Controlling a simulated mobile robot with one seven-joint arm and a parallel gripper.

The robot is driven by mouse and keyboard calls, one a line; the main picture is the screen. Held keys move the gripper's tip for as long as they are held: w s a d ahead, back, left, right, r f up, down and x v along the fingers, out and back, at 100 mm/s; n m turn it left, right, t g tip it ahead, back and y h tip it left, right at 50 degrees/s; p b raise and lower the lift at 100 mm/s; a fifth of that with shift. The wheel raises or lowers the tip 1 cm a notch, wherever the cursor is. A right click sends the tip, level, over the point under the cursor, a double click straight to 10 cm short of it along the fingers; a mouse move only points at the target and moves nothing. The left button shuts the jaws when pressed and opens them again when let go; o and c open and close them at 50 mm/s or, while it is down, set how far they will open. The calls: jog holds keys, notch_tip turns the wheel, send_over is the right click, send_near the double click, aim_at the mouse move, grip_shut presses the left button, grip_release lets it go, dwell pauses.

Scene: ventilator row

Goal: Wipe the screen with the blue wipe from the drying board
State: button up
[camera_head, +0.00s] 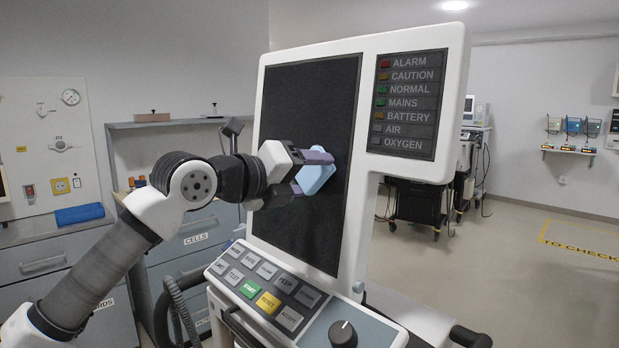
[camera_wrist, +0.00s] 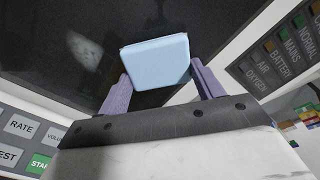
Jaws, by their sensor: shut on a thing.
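The ventilator's dark screen (camera_head: 290,112) stands upright in a white frame in the head view. It also fills the top of the wrist view (camera_wrist: 50,50), where a pale smudge (camera_wrist: 84,48) shows on it at the upper left. My gripper (camera_head: 312,172) is in front of the screen, right of its middle. It is shut on the light blue wipe (camera_wrist: 157,62), a block held between the two purple fingers. The wipe also shows in the head view (camera_head: 316,178), close to the screen; I cannot tell if it touches. The drying board is not identifiable.
A key panel (camera_head: 268,290) with a dark knob (camera_head: 343,333) juts out below the screen. A status light panel (camera_head: 408,104) is right of the screen. Grey drawer cabinets (camera_head: 50,262) and a shelf (camera_head: 165,124) stand at the left. Open floor (camera_head: 510,270) lies at the right.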

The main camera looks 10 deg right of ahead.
jog(key=shift+v, duration=2.4)
jog(key=shift+a+b, duration=0.15)
jog(key=shift+b, duration=0.15)
jog(key=v, duration=0.2)
jog(key=shift+s+a, duration=0.25)
jog(key=shift+a, duration=0.05)
jog(key=shift+w, duration=0.1)
